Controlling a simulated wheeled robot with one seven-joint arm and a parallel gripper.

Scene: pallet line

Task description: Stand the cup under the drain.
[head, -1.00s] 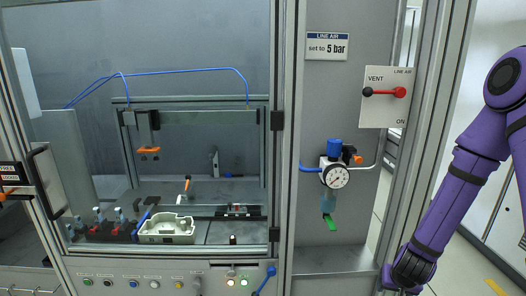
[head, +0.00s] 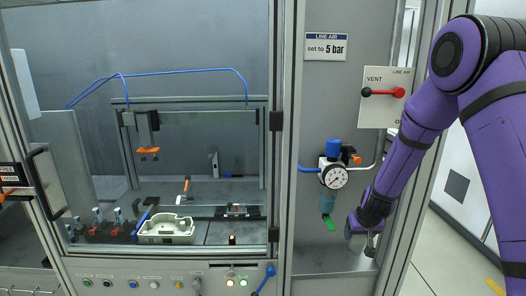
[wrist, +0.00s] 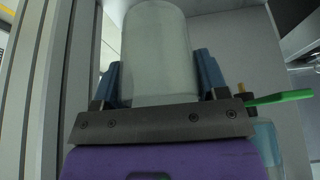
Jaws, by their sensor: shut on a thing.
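The cup (wrist: 155,40) is pale and translucent, and fills the upper middle of the wrist view. My gripper (wrist: 158,68) is shut on it, with one blue finger at each side. The drain's green lever (head: 330,223) hangs below the regulator's bluish bowl (head: 327,203). The lever also shows in the wrist view (wrist: 281,98), to the right of the gripper and apart from the cup. In the head view my gripper (head: 362,230) is to the right of and slightly below the drain.
The round gauge (head: 335,178) and blue knob (head: 333,148) sit above the bowl. A shelf (head: 325,259) below the drain looks bare. The red-handled valve (head: 383,92) is higher up, and a metal post (head: 405,215) stands at the right.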

